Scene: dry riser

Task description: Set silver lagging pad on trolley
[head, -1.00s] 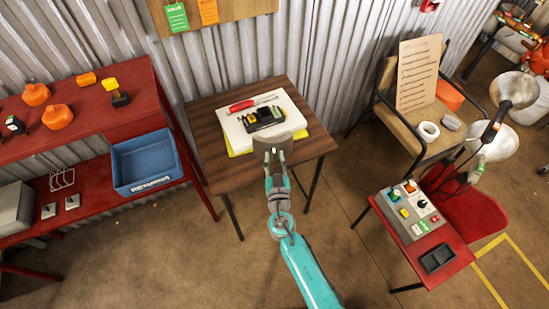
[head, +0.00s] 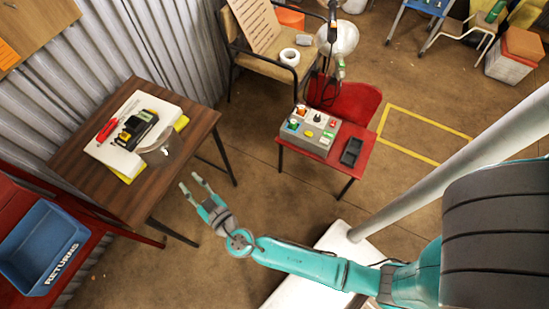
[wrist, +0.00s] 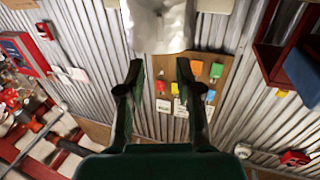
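The silver lagging pad (head: 158,150) is a curved grey piece at the near edge of the brown wooden table (head: 122,198), beside a white slab. In the wrist view the pad (wrist: 160,26) is crumpled and shiny, beyond my fingertips at the top. My gripper (head: 192,184) is open and empty, its fingers pointing towards the table with a gap to the pad. The wrist view shows the two fingers (wrist: 160,72) spread apart with nothing between them. I cannot tell which piece of furniture is the trolley.
The white slab (head: 105,150) on the table carries a black-and-yellow device (head: 136,128) and a red tool (head: 107,129). A blue returns bin (head: 45,240) stands lower left. A red stand (head: 335,155) holds a control box (head: 308,132). Open floor lies between table and stand.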

